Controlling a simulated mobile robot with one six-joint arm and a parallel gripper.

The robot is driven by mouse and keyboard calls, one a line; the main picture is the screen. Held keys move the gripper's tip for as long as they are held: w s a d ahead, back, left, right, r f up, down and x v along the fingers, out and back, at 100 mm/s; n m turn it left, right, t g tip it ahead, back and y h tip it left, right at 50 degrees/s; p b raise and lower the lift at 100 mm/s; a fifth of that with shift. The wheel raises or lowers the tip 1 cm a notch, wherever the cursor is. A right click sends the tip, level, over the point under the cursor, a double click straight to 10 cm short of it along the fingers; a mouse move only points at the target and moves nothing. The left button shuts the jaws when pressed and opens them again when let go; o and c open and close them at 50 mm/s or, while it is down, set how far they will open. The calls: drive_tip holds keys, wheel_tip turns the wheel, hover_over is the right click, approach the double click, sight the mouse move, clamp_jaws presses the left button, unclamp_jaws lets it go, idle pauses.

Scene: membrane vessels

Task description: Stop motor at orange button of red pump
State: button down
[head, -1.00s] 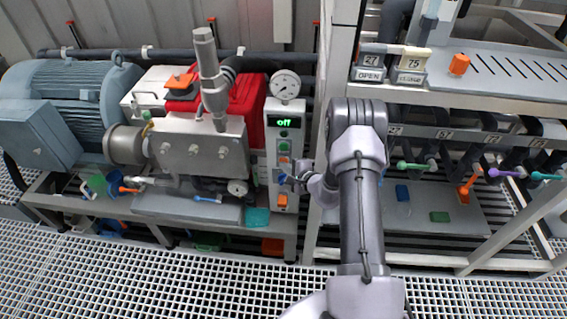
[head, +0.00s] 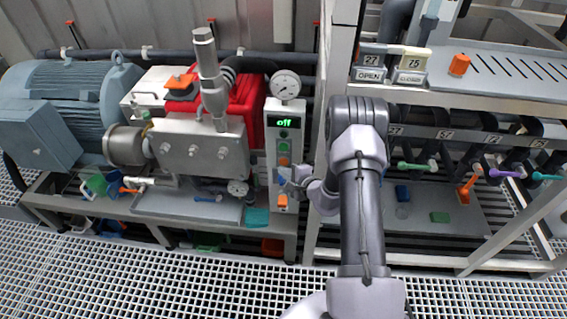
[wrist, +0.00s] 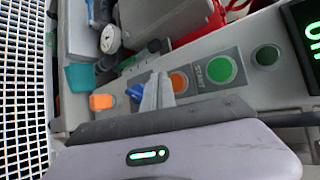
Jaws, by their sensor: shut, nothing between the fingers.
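The red pump (head: 251,99) stands left of a grey control panel (head: 271,124), whose display (head: 284,123) reads "off" in green. The orange button (head: 283,161) sits below a green button (head: 283,147). In the wrist view the orange button (wrist: 179,82) lies beside the green button (wrist: 222,70) labelled START. My gripper (head: 292,180) is shut and empty in front of the panel, just below the orange button. In the wrist view its fingertips (wrist: 154,90) appear between the orange button and a blue knob (wrist: 135,92). Contact with the button cannot be told.
An orange block-like part (head: 283,200) sits low on the panel. A round gauge (head: 285,85) tops it. A metal frame post (head: 327,130) stands close right of the panel. A blue-grey motor (head: 75,95) stands at left. The grating floor (head: 190,285) in front is clear.

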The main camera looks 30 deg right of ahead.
drive_tip(key=s, duration=0.1)
drive_tip(key=s+a, duration=0.2)
drive_tip(key=shift+s+a, duration=0.25)
drive_tip(key=shift+s, duration=0.1)
idle(0.5)
